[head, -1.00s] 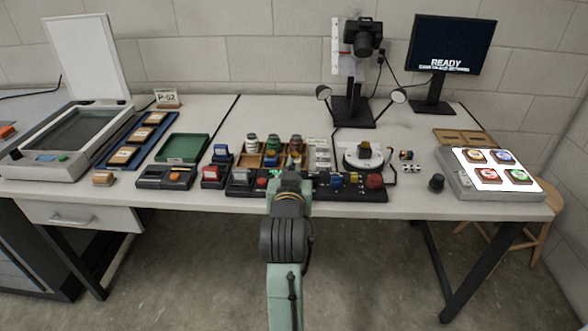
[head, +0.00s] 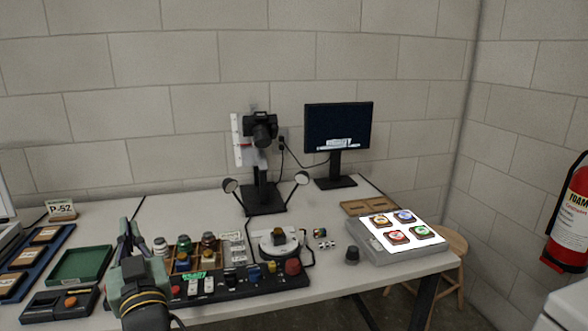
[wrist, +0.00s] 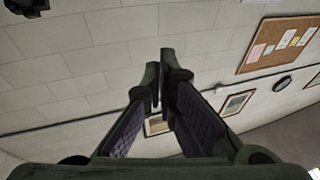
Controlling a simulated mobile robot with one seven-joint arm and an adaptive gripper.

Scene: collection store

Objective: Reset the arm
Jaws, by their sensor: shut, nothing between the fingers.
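My gripper (head: 130,232) shows at the lower left of the head view, its fingers pointing up in front of the bench. In the wrist view its two fingers (wrist: 163,80) come together with nothing held between them. Beyond them the wrist view shows a block wall, a cork board (wrist: 276,43) and framed pictures. My arm stands in front of the bench's front edge and hides part of the bench top behind it.
The bench holds a green tray (head: 82,264), a black control panel (head: 230,285), a camera stand (head: 263,195), a monitor (head: 338,125) and a light box (head: 378,240) with several small framed pieces. A stool (head: 455,243) stands at right; a fire extinguisher (head: 572,215) hangs beyond.

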